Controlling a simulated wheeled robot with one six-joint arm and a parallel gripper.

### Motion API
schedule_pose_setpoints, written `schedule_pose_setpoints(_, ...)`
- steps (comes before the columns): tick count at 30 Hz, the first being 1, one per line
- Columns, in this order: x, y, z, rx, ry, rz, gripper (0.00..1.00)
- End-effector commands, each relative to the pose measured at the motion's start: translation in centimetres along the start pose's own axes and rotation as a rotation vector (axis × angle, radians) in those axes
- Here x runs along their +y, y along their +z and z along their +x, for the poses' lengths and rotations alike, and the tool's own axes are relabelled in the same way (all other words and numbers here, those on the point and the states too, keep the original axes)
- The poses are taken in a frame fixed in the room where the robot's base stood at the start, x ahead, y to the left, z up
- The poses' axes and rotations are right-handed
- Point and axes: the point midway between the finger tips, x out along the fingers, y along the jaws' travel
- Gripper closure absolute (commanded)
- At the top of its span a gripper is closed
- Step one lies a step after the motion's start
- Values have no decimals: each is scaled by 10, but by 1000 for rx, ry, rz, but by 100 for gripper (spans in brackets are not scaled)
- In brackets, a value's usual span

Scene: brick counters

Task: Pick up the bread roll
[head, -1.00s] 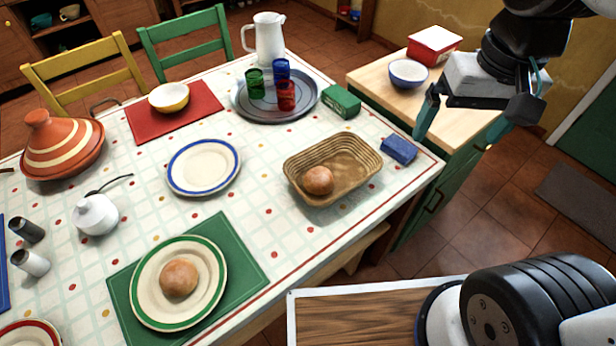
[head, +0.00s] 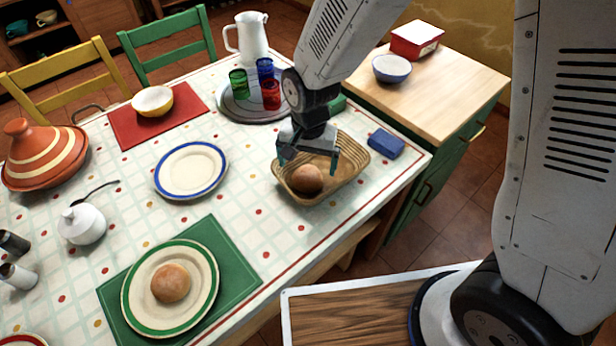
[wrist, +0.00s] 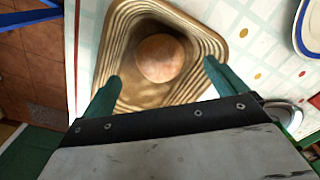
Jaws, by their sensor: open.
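A round brown bread roll (head: 307,179) lies in the oval wicker basket (head: 345,186) on the table. A second bread roll (head: 170,283) sits on the green-rimmed plate (head: 142,318) at the front left. My gripper (head: 306,162) is over the basket, open and empty. In the wrist view, the roll in the basket (wrist: 160,58) shows ahead, between the lines of my two fingers. My fingertips (wrist: 161,72) are spread wider than the roll and appear apart from it. The basket rim (wrist: 100,45) runs around it.
A blue box (head: 385,143) lies right of the basket. A blue-rimmed plate (head: 190,170) is to its left. Green, blue and red glasses (head: 271,95) stand on a tray behind. A wooden-topped cabinet (head: 440,100) adjoins at the right.

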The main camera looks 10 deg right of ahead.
Motion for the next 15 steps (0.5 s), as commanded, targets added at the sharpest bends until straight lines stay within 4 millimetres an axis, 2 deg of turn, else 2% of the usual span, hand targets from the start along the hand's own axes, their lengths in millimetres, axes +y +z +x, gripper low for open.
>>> schedule_pose_setpoints(9, 2, -4, 44, -3, 4, -1, 3)
schedule_pose_setpoints(15, 2, -4, 59, -1, 2, -1, 3)
